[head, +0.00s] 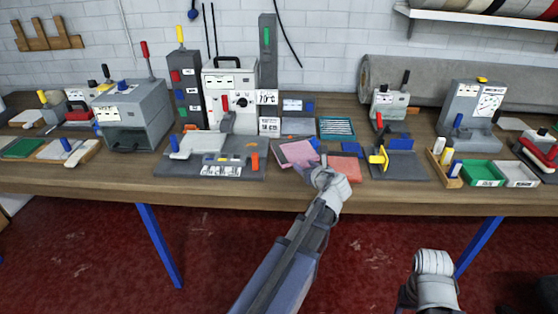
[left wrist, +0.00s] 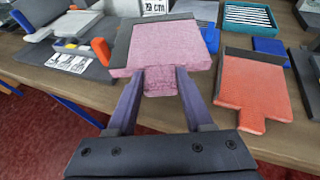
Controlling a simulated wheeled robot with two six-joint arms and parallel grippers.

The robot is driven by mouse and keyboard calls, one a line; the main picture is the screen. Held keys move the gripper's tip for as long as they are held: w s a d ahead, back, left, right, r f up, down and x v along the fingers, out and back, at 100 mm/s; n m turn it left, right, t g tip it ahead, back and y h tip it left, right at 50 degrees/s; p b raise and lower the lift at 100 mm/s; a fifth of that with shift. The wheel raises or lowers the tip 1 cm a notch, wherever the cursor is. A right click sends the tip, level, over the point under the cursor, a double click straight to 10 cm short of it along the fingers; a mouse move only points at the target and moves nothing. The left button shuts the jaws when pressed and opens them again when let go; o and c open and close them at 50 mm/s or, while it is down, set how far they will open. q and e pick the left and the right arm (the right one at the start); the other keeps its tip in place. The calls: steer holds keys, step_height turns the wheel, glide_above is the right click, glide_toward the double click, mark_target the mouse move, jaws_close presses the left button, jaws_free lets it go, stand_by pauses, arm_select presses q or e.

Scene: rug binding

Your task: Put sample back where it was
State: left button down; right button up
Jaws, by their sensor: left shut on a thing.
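A pink sample (head: 297,152) with a dark strip along its far edge is at the middle of the bench. It also shows in the left wrist view (left wrist: 150,45). My left gripper (head: 319,174) is shut on the small tab at its near edge, and the fingers (left wrist: 160,92) lie on both sides of that tab. I cannot tell whether the sample touches the bench. A red sample (left wrist: 250,88) with a similar tab and dark strip lies just right of it, also in the head view (head: 345,168). My right gripper (head: 433,263) hangs in front of the bench, its fingers unclear.
Left of the pink sample is a grey machine base (head: 190,171) with an orange block (head: 255,161). A teal tray (head: 337,127) and a blue block (head: 351,148) are behind the red sample. A yellow-handled fixture (head: 400,165) stands to the right. Bare wood runs along the front edge.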

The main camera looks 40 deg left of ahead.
arm_select(q)
steer(key=w+r+p, duration=0.1)
steer(key=w+a+r+p, duration=0.1)
steer(key=r, duration=0.1)
steer(key=w+a+r+p, duration=0.1)
steer(key=w, duration=0.1)
steer(key=shift+w+a+r, duration=0.1)
steer(key=shift+a+r, duration=0.15)
steer(key=shift+w+a, duration=0.1)
arm_select(e)
step_height(320, 180, up, 4)
steer(key=r, duration=0.1)
arm_select(q)
step_height(320, 180, down, 10)
steer(key=b, duration=1)
steer(key=shift+f, duration=0.1)
arm_select(e)
step_height(320, 180, down, 11)
steer(key=shift+r, duration=0.15)
arm_select(q)
steer(key=shift+f, duration=0.1)
steer(key=shift+f+b, duration=0.5)
steer(key=shift+b, duration=0.2)
steer(key=shift+c, duration=1.5)
jaws_free()
arm_select(e)
steer(key=shift+f, duration=0.6)
